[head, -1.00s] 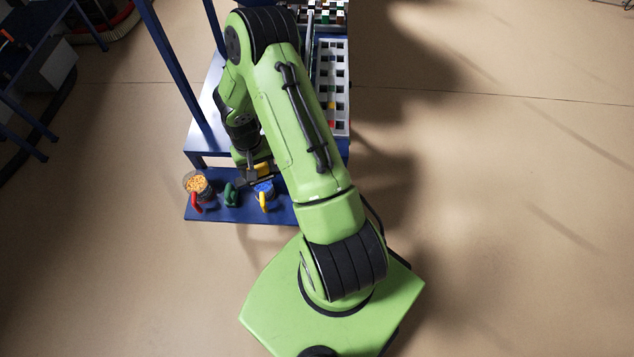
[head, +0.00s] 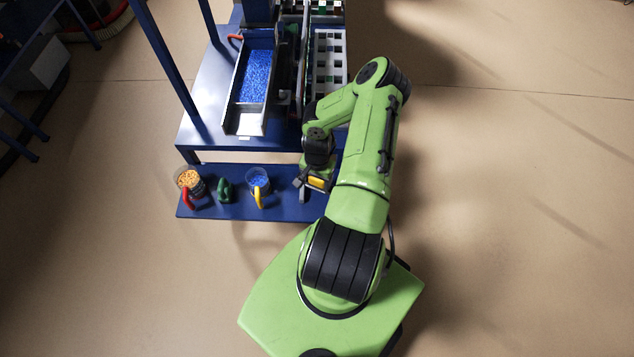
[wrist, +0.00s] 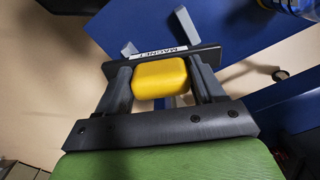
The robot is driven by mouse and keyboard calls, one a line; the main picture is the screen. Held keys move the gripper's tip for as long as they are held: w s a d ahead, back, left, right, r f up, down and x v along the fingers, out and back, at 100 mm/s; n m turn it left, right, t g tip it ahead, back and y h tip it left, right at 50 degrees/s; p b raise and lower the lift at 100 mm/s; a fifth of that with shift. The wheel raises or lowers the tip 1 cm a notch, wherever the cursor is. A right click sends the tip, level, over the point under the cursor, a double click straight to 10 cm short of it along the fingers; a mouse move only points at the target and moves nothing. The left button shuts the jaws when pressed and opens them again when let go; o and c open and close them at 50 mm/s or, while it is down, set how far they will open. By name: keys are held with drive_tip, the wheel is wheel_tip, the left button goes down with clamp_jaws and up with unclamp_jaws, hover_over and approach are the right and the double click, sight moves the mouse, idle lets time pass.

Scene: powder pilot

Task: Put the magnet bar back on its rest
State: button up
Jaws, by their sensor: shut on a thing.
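The magnet bar (wrist: 165,62) is a dark bar with a white label and a yellow grip (wrist: 160,78). My gripper (wrist: 160,82) is shut on the yellow grip, one grey finger on each side. In the head view my gripper (head: 312,184) is over the right end of the low blue shelf, with the yellow grip (head: 318,183) showing under it. Two grey posts, one at the left (wrist: 130,48) and one at the right (wrist: 187,26), show beyond the bar and look like the rest. The bar hides their lower parts; I cannot tell whether it touches them.
On the low blue shelf (head: 235,208) stand a cup of orange pellets (head: 188,179), a green-handled cup (head: 225,190) and a cup of blue pellets (head: 257,182), left of my gripper. Behind is a higher blue table (head: 205,105) with a blue-filled trough (head: 256,78). Floor is clear at right.

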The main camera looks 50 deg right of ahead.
drive_tip(key=shift+f, duration=0.7)
drive_tip(key=shift+f, duration=0.1)
drive_tip(key=shift+f+b, duration=0.4)
drive_tip(key=o, duration=1)
drive_tip(key=shift+o, duration=0.2)
